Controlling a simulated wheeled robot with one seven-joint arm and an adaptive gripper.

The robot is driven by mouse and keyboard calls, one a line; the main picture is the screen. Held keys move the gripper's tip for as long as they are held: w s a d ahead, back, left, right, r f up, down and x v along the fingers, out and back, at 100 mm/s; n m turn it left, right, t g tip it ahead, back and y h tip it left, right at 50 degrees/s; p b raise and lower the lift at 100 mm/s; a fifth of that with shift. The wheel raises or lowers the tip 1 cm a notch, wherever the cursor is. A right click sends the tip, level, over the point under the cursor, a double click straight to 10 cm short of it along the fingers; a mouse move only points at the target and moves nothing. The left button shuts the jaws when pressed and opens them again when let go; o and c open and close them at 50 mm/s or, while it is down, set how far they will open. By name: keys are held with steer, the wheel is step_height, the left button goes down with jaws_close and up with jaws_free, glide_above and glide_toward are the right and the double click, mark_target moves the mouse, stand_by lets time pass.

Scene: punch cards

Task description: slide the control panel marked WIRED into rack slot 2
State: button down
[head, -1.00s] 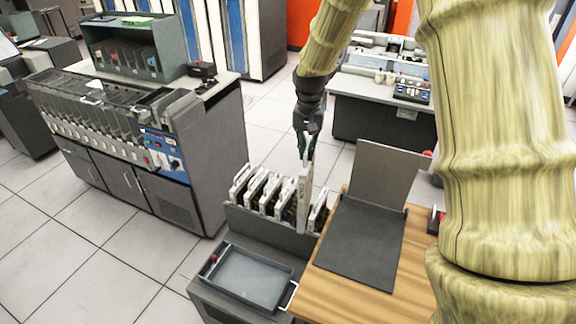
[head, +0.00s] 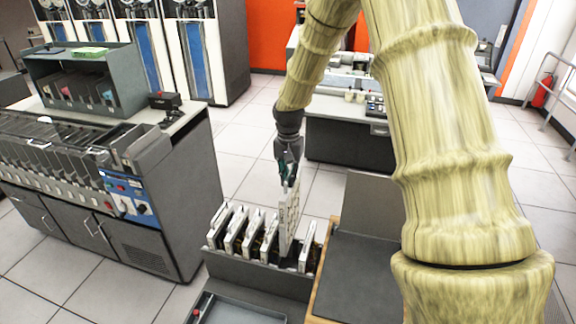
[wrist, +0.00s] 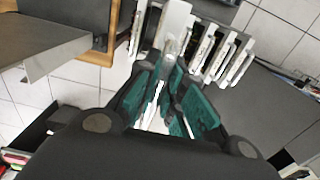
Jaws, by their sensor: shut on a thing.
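My gripper (head: 288,178) is shut on the top of a pale control panel (head: 289,222), which it holds upright. The panel stands higher than its neighbours, over the gap toward the right of the grey rack (head: 255,274). Its lower end is among the racked panels, and I cannot tell how deep it sits. Several white-edged panels (head: 240,234) stand to its left and one panel (head: 307,246) to its right. In the wrist view the green-padded fingers (wrist: 172,72) close on the panel (wrist: 174,26). The WIRED mark and slot numbers are not readable.
A wooden desk with a dark mat (head: 360,268) and an upright grey plate (head: 370,203) stands right of the rack. A grey tray (head: 240,312) lies in front. A large card machine (head: 150,225) stands at left. Tiled floor is open behind the rack.

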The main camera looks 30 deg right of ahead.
mark_target(288, 191)
steer(key=f, duration=0.3)
steer(key=shift+w+f, duration=0.3)
steer(key=shift+f+b, duration=1.05)
steer(key=shift+f, duration=0.1)
steer(key=shift+s+a+r+p, duration=0.15)
steer(key=shift+s+p, duration=0.1)
steer(key=shift+p, duration=0.15)
steer(key=shift+f, duration=0.35)
steer(key=shift+f+b, duration=0.8)
steer(key=shift+f, duration=1.3)
steer(key=shift+f+b, duration=1.35)
steer(key=shift+f, duration=2.15)
